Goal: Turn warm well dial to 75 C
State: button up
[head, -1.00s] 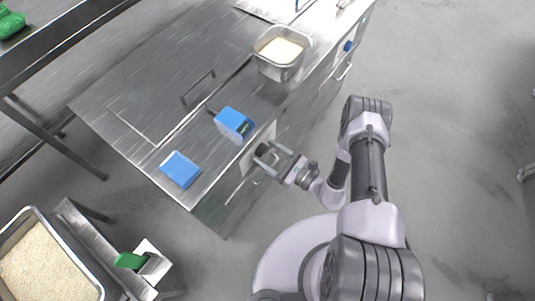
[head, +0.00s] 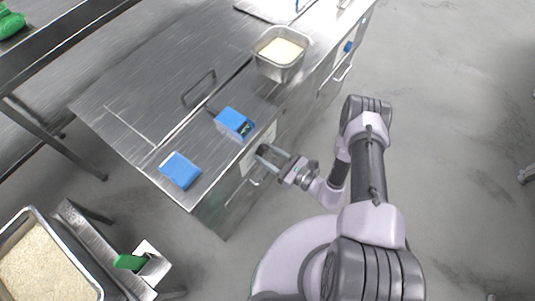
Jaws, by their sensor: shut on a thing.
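The steel counter (head: 130,110) has a pale control plate (head: 270,131) on its front face. My gripper (head: 266,155) is at this plate, below the blue device with a small display. Its fingers are shut on a small dark dial, mostly hidden between them. The dial's marks and setting are too small to read.
A blue device (head: 233,122) and a blue block (head: 180,170) lie on the counter's near edge. A steel pan (head: 281,70) of rice sits farther back, with a blue knob (head: 348,47) on the front beyond. A rice tray (head: 97,285) and green-handled tool (head: 129,262) are at lower left.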

jog(key=m+b, duration=0.1)
jog(key=m, duration=0.4)
jog(key=shift+f+b, duration=0.1)
jog(key=shift+b, duration=0.25)
jog(key=m+b, duration=0.1)
jog(key=m, duration=0.3)
jog(key=shift+s+m, duration=0.1)
jog(key=shift+m, duration=0.2)
jog(key=m+b, duration=0.1)
jog(key=m, duration=0.3)
jog(key=shift+a+m, duration=0.1)
jog(key=shift+m, duration=0.2)
jog(key=m+b, duration=0.1)
jog(key=m, duration=0.3)
jog(key=shift+m, duration=0.3)
jog(key=m, duration=0.5)
jog(key=shift+r+b, duration=0.2)
jog(key=shift+b, duration=0.2)
jog(key=m, duration=0.9)
jog(key=shift+r+b, duration=0.1)
jog(key=shift+b, duration=0.2)
jog(key=shift+m, duration=2.4)
